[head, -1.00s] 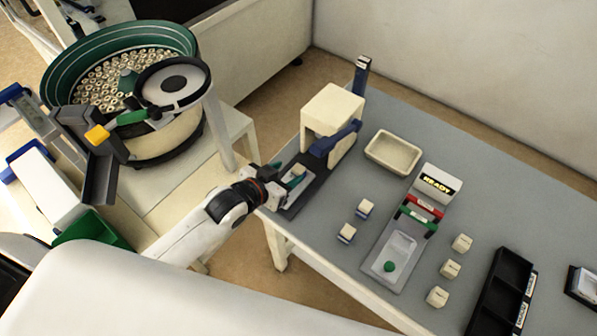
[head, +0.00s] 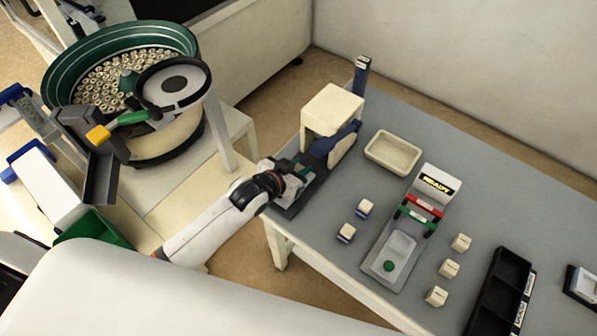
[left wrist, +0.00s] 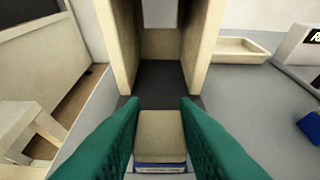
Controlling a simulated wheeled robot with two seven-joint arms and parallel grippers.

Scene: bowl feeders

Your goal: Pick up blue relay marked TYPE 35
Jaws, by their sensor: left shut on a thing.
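My left gripper (head: 303,170) is at the front of the cream press-like fixture (head: 334,106), over its dark base. In the left wrist view its green fingers (left wrist: 160,140) are shut on a relay (left wrist: 160,150) with a cream top and a blue band at its lower edge. No marking on it is readable. Two more blue-based relays stand on the table, one farther (head: 365,208) and one nearer (head: 347,232); their markings are too small to read. My right gripper is not in view.
A cream tray (head: 393,152) and a grey station with a READY sign (head: 436,185) stand to the right. Several cream blocks (head: 449,268) and a black compartment tray (head: 487,310) lie beyond. A bowl feeder (head: 60,75) is at left. The fixture's walls rise close ahead of the fingers.

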